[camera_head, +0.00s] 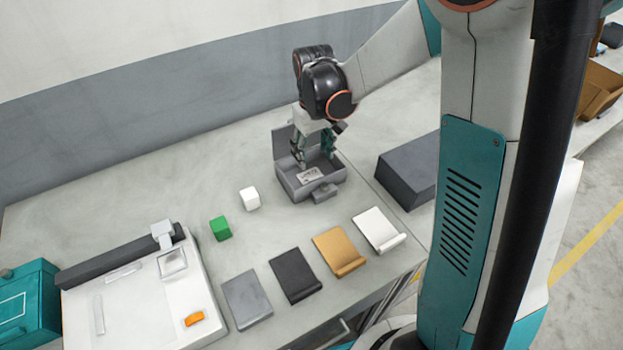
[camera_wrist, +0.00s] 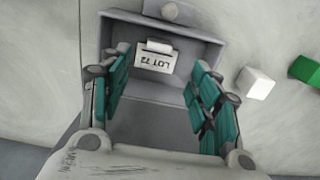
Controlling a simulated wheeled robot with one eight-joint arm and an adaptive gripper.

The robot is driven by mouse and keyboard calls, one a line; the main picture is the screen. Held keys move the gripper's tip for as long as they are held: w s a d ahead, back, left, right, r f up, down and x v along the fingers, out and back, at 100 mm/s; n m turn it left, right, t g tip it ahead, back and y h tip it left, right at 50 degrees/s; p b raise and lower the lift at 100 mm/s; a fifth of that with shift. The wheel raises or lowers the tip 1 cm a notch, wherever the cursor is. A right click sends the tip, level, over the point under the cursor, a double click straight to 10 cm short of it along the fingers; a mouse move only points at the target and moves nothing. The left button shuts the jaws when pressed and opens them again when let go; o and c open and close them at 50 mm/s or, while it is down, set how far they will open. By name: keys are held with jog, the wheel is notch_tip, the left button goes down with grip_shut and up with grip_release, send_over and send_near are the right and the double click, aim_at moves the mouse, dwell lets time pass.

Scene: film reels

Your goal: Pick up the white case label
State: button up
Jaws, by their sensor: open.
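The white case label (camera_head: 310,175) lies inside an open grey case (camera_head: 293,191) on the table. In the wrist view the label (camera_wrist: 155,62) carries dark print reading "LOT 72", upside down, and sits near the case's far wall, between my fingers in the picture. My gripper (camera_head: 315,163) is open and points down over the case, its fingers at or just inside the rim. In the wrist view my gripper (camera_wrist: 162,108) has its teal finger pads wide apart with nothing between them. Whether the fingertips touch the case floor is hard to tell.
A white cube (camera_head: 249,198) and a green cube (camera_head: 220,228) stand left of the case. Grey (camera_head: 247,299), black (camera_head: 295,275), tan (camera_head: 339,250) and white (camera_head: 378,230) flat pieces lie in front. A dark grey box (camera_head: 408,170) stands right. A white device (camera_head: 140,300) is at left.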

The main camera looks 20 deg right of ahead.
aim_at(314, 176)
notch_tip(314, 176, down, 9)
jog(key=b, duration=0.3)
jog(key=shift+d, duration=0.1)
jog(key=shift+r, duration=0.1)
jog(key=c, duration=0.9)
